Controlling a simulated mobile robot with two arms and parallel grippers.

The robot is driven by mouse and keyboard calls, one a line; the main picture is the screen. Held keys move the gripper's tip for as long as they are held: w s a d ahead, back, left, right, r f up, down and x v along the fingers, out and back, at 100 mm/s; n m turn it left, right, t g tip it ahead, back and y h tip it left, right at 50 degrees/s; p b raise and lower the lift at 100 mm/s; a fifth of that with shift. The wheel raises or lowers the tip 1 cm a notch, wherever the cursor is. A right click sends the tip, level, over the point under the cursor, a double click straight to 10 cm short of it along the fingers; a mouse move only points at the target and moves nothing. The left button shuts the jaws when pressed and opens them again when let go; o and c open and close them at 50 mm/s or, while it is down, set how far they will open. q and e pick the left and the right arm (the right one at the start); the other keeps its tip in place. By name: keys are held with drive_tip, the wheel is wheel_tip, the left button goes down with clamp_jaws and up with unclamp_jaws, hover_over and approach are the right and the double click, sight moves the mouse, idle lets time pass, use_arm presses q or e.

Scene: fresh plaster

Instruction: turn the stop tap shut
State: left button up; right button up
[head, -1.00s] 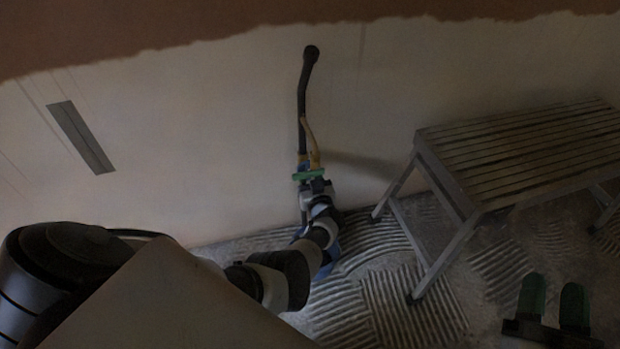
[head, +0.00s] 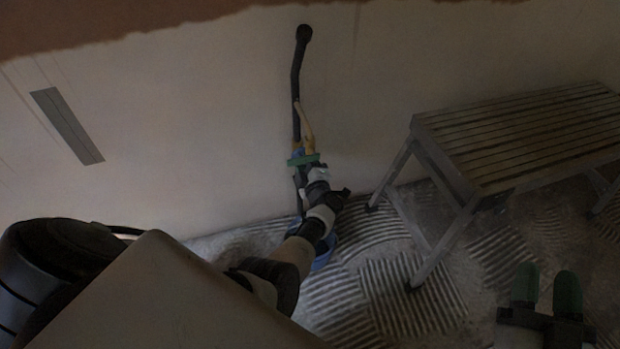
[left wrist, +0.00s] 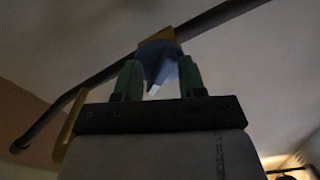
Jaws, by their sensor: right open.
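The stop tap has a yellow lever (head: 307,122) and a blue body on a dark pipe (head: 295,80) that runs down the pale wall. In the left wrist view the blue tap body (left wrist: 158,57) lies between and just beyond my left fingertips, and the yellow lever (left wrist: 68,128) shows at the left. My left gripper (head: 303,160) is at the tap's lower end; its green fingers stand apart in the left wrist view (left wrist: 159,72). Contact with the tap cannot be told. My right gripper (head: 546,274) is open and empty, low at the right, far from the tap.
A slatted step bench (head: 515,135) stands to the right of the tap. A blue bucket (head: 326,252), partly hidden by my left arm, is on the ridged floor below. A grey plate (head: 67,126) is on the wall at left. Wall beside the pipe is clear.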

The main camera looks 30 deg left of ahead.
use_arm(q)
drive_tip(key=s+d+r+n+b, duration=0.1)
drive_tip(key=s+d+n+b, duration=0.3)
drive_tip(key=n, duration=0.7)
drive_tip(key=s+d+r+n+b, duration=0.1)
drive_tip(key=s+d+n+b, duration=0.35)
drive_tip(key=n, duration=0.75)
drive_tip(key=s+d+r+m+t+y, duration=0.1)
drive_tip(key=s+r+m+t, duration=0.2)
drive_tip(key=r+m, duration=0.2)
drive_tip(key=s+d+r+m+t+y+p, duration=0.1)
drive_tip(key=s+d+r+m+t+y, duration=0.1)
drive_tip(key=r, duration=0.7)
drive_tip(key=s+d+r+m+t+y+p, duration=0.1)
drive_tip(key=s+d+r+m+t, duration=0.1)
drive_tip(key=s+r+m+t, duration=0.2)
drive_tip(key=shift+s+r+m+t, duration=0.3)
drive_tip(key=shift+s+r+m, duration=1)
drive_tip(key=shift+m, duration=1)
drive_tip(key=shift+o, duration=0.2)
drive_tip(key=shift+w, duration=0.15)
